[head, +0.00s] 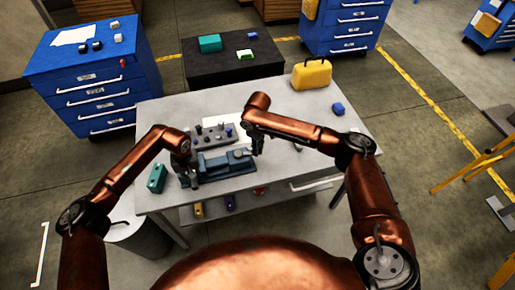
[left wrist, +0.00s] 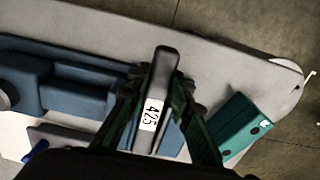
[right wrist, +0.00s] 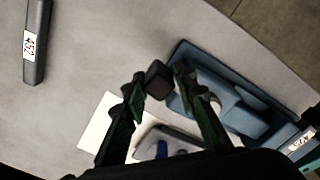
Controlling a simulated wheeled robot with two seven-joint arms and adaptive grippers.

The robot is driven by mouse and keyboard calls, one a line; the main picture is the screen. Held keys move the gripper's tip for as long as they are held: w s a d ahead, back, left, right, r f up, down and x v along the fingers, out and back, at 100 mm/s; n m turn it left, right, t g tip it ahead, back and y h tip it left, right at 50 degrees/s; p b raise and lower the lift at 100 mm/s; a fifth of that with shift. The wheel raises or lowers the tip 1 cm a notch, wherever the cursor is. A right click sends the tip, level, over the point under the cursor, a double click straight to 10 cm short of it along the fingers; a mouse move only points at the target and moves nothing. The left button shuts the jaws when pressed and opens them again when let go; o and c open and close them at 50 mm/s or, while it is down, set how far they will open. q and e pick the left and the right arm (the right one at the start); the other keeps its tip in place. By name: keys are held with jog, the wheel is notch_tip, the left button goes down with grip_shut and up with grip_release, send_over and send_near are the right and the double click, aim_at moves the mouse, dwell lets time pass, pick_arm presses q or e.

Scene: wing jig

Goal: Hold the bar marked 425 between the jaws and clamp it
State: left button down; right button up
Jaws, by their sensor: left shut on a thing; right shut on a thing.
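The bar marked 425 (left wrist: 163,75) is dark grey with a white label. My left gripper (head: 190,180) is shut on it, one finger on each side, at the left end of the blue vise (head: 225,163). The bar's label also shows at the right edge of the right wrist view (right wrist: 300,142). I cannot tell whether the bar touches the vise jaws. My right gripper (head: 257,148) is at the vise's right end. Its fingers are shut on a small dark block (right wrist: 158,80), which looks like the end of the vise handle.
Another dark bar, marked 452 (right wrist: 35,42), lies on the grey table (head: 170,115) beyond the right gripper. A teal block (head: 157,179) sits left of the vise. A grey rack (head: 212,135) stands behind it.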

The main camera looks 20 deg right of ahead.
pick_arm(q)
jog(key=shift+d+r, duration=0.2)
jog(key=shift+d, duration=0.5)
pick_arm(e)
jog(key=o, duration=0.9)
jog(key=shift+r, duration=4)
pick_arm(q)
jog(key=c, duration=1.7)
grip_release()
jog(key=shift+d, duration=0.15)
pick_arm(e)
jog(key=shift+d, duration=0.15)
pick_arm(q)
jog(key=shift+o, duration=0.2)
jog(key=shift+a+f, duration=0.1)
jog(key=shift+a, duration=0.2)
